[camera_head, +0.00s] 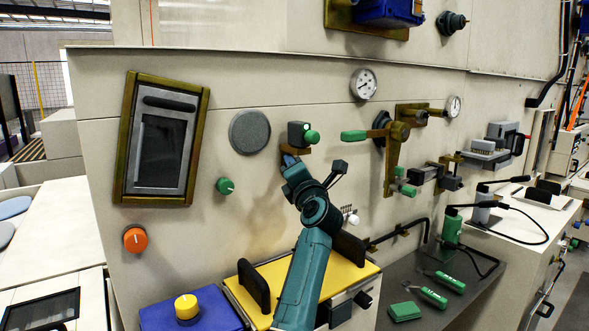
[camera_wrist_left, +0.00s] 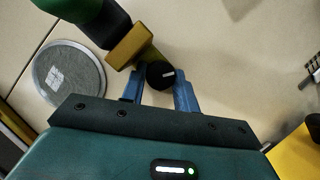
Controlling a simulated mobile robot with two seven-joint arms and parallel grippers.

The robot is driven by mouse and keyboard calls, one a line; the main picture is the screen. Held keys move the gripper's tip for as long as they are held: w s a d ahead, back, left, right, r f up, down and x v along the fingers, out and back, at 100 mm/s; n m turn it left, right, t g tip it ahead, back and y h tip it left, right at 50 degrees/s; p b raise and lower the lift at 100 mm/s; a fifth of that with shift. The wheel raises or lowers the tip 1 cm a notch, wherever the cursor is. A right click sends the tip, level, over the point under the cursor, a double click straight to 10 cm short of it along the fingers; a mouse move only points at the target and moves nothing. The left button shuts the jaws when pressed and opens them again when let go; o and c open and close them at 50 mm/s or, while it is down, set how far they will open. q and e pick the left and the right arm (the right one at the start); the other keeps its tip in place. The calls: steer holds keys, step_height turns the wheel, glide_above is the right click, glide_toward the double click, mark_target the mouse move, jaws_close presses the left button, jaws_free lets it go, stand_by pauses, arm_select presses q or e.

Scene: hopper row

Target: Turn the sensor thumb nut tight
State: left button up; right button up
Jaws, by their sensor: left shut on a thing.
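The sensor (camera_head: 296,134) is a small dark box with a green cap, mounted on the wall panel by a brass bracket; it also shows at the top of the left wrist view (camera_wrist_left: 104,22). The thumb nut (camera_wrist_left: 161,75) is a black round knob with a white mark, at the end of the brass bracket (camera_wrist_left: 130,47). My left gripper (camera_head: 289,160) reaches up to it from below. In the left wrist view its blue fingers (camera_wrist_left: 159,84) are shut on the nut, one on each side. The nut is hidden in the head view. My right gripper is not in view.
A grey round disc (camera_head: 249,132) and a green knob (camera_head: 225,186) are on the panel left of the sensor. A green-handled brass lever (camera_head: 392,160) is to the right. A yellow-topped box (camera_head: 262,280) stands below my left arm.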

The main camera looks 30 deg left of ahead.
arm_select(q)
steer(key=o, duration=1)
steer(key=shift+c, duration=0.2)
steer(key=shift+r, duration=0.15)
steer(key=shift+d, duration=0.1)
